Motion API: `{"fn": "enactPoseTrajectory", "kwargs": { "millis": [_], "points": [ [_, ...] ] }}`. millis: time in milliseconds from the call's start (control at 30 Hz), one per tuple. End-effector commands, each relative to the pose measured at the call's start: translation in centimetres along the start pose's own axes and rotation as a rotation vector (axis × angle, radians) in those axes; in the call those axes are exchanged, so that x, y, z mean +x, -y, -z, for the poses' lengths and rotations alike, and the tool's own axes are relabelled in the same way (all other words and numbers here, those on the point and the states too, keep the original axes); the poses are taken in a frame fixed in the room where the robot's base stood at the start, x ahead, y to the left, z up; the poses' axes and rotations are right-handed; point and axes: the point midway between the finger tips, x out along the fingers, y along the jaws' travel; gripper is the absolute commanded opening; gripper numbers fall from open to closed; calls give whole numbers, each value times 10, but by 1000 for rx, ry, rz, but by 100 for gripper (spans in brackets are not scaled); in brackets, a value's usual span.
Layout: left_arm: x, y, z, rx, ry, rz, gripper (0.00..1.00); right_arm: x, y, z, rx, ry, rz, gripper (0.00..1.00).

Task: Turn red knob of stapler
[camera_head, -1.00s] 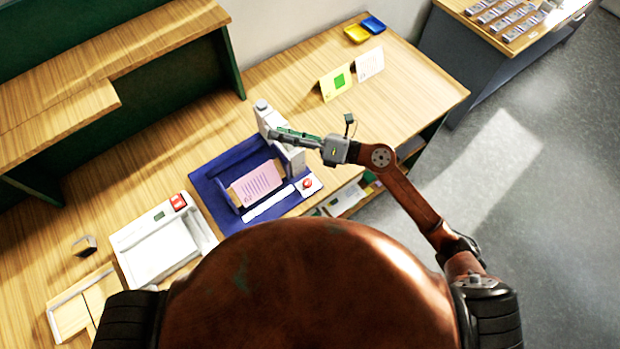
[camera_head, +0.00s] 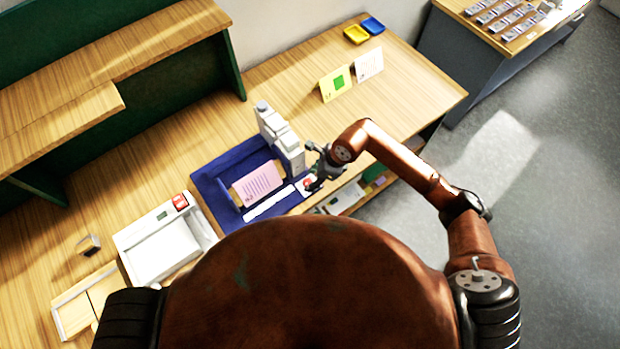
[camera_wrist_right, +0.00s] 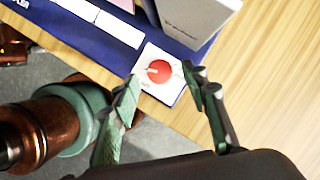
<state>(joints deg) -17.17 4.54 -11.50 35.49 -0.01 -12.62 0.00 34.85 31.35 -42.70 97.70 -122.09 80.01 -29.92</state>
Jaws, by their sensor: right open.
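The red knob (camera_wrist_right: 159,71) sits on a small white square plate (camera_wrist_right: 170,93) at the corner of the dark blue base, in the right wrist view. In the head view the knob (camera_head: 308,183) is partly covered by my right gripper (camera_head: 315,180). The stapler's light grey body (camera_head: 280,138) stands upright at the back of the blue base (camera_head: 212,178). In the wrist view my right gripper (camera_wrist_right: 162,92) is open, its two green-grey fingers on either side of the plate. I cannot tell whether they touch anything. My left gripper is not in view.
A pink printed sheet (camera_head: 257,185) lies on the blue base. A white device with a red part (camera_head: 160,248) is to the left. Cards (camera_head: 336,83) stand behind on the wooden table (camera_head: 410,80). The table's front edge is close to the knob.

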Motion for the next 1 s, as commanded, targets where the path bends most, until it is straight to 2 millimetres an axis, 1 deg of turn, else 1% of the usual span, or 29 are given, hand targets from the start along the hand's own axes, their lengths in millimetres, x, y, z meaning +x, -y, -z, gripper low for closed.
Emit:
{"fn": "enactPoseTrajectory", "kwargs": {
  "millis": [100,200,467,1000],
  "points": [
    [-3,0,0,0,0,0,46,11,0,-1,1,2,-1,41],
    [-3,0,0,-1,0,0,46,17,0,-1,1,2,0,41],
    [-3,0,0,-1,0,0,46,18,0,0,0,2,1,41],
    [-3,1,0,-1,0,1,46,18,0,0,1,2,1,5]
  ]
}}
